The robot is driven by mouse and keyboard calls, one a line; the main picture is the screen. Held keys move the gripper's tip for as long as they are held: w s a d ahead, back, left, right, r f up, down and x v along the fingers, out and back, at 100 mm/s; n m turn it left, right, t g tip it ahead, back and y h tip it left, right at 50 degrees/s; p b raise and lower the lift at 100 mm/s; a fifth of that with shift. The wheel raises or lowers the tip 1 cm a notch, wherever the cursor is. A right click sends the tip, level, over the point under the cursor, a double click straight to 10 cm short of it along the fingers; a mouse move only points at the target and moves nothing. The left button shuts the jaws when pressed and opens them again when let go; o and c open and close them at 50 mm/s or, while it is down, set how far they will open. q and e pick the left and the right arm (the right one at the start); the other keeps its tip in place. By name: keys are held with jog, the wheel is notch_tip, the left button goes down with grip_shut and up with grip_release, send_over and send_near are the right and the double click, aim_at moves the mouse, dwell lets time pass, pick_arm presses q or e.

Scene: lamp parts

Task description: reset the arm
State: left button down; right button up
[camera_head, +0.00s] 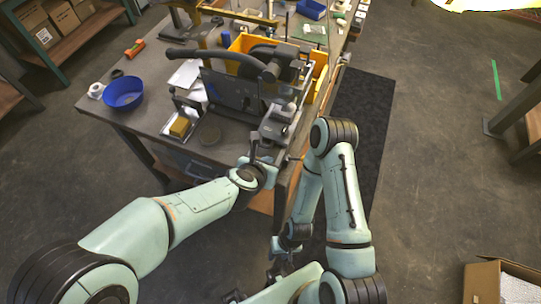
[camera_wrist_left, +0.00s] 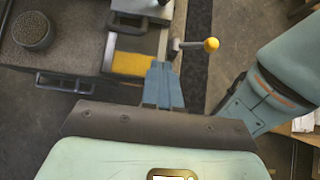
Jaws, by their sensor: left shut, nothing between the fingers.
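My left gripper (camera_head: 256,160) is at the front edge of the workbench (camera_head: 150,117), beside the machine on it. In the left wrist view its blue fingers (camera_wrist_left: 163,84) are together with nothing between them. A yellow-knobbed lever (camera_wrist_left: 211,44) shows just right of the fingertips, apart from them. My right arm is folded, with its elbow raised and its forearm running down. My right gripper (camera_head: 280,249) is low, in front of the bench, and too small and dark to show whether it is open or shut.
A dark machine (camera_head: 232,92) stands on the bench. A black mat (camera_head: 372,110) lies on the floor right of the bench. An open cardboard box (camera_head: 486,283) stands lower right.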

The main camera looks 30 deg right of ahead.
pick_arm(q)
jog(key=shift+s+a+r, duration=0.1)
jog(key=shift+a, duration=0.05)
jog(key=a+f+m+g+y, duration=0.35)
jog(key=a+f+m, duration=0.65)
jog(key=a+f, duration=1.1)
jog(key=s+a+f+m+g, duration=0.1)
jog(key=s+a+f+m, duration=0.3)
jog(key=s+f+m, duration=0.2)
jog(key=s+a+f+m+g, duration=0.2)
jog(key=s+a+f+m, duration=0.2)
jog(key=s, duration=0.7)
notch_tip(320, 180, down, 2)
jog(key=shift+s+a+f+m, duration=0.1)
jog(key=shift+s+a+m, duration=0.15)
jog(key=shift+m, duration=0.75)
